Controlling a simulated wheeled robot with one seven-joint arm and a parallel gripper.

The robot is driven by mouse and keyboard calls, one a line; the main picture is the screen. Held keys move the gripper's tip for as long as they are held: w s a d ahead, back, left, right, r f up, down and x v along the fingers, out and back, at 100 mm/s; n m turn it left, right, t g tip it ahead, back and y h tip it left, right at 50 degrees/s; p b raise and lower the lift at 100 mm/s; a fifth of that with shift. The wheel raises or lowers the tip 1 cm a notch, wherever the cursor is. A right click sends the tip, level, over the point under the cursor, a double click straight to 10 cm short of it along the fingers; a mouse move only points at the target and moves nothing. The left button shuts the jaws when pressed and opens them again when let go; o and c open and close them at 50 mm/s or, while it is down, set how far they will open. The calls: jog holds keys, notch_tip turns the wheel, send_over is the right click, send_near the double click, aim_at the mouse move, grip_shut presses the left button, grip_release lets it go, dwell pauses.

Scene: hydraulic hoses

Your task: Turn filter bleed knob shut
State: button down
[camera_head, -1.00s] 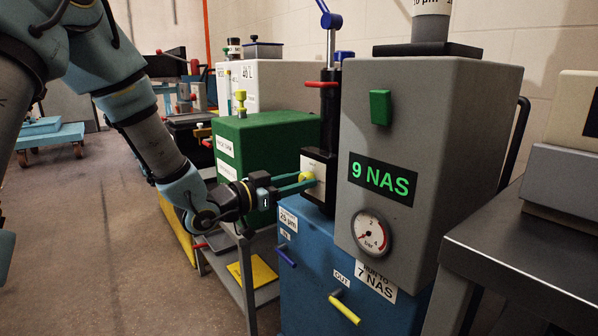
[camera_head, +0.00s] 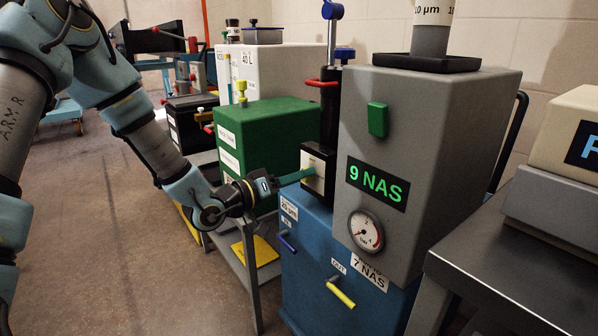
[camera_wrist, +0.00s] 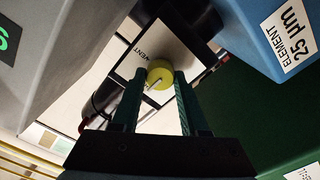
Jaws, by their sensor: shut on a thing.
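The filter bleed knob (camera_wrist: 160,71) is a small round yellow knob with a pale pointer line, on the white plate (camera_wrist: 178,38) of a black filter block. My gripper (camera_head: 308,173) reaches it from the left. Its two green fingers lie either side of the knob in the wrist view and are shut on it. In the head view the fingers overlap in line and hide nearly all of the knob. The plate also shows in the head view (camera_head: 318,183), just left of the grey unit.
The grey unit (camera_head: 420,120) with a "9 NAS" display and pressure gauge (camera_head: 365,231) stands close right of the knob. A blue cabinet (camera_head: 305,255) lies below, with blue and yellow handles. A green box (camera_head: 262,130) stands behind my gripper. Floor at left is clear.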

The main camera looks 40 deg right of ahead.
dwell(0.4)
jog(key=shift+c, duration=2.1)
grip_release()
jog(key=a, duration=1)
jog(key=shift+w+a+b, duration=0.3)
jog(key=shift+a, duration=0.1)
